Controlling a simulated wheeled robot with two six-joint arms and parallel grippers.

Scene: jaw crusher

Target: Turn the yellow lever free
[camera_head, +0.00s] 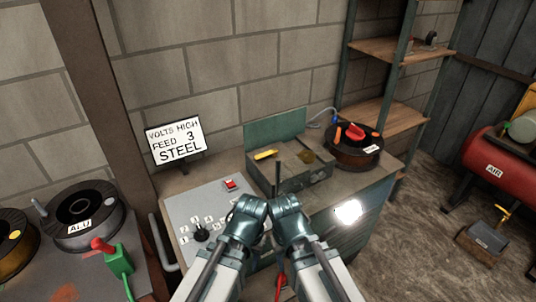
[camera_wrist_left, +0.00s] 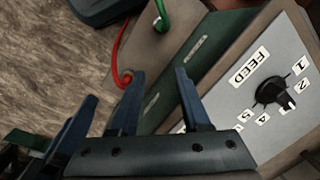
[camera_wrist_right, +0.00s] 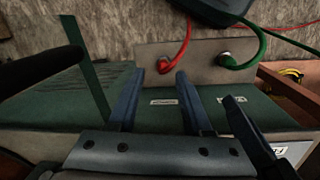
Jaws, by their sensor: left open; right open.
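In the head view a small yellow lever (camera_head: 265,154) sticks out at the left of the dark feeder box (camera_head: 305,182), whose green lid stands raised behind. My left gripper (camera_head: 250,207) and right gripper (camera_head: 284,204) are side by side in front of the box, nearer than the lever and apart from it. In the left wrist view my left gripper (camera_wrist_left: 160,76) is open and empty over the panel edge. In the right wrist view my right gripper (camera_wrist_right: 160,74) is open and empty above green-and-grey cabinet fronts. The lever shows in neither wrist view.
A sloped panel (camera_head: 190,218) with a black knob (camera_head: 201,233) lies left of the box. A wire spool (camera_head: 352,150) stands to its right. A sign (camera_head: 175,141) reads volts high, feed 3, steel.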

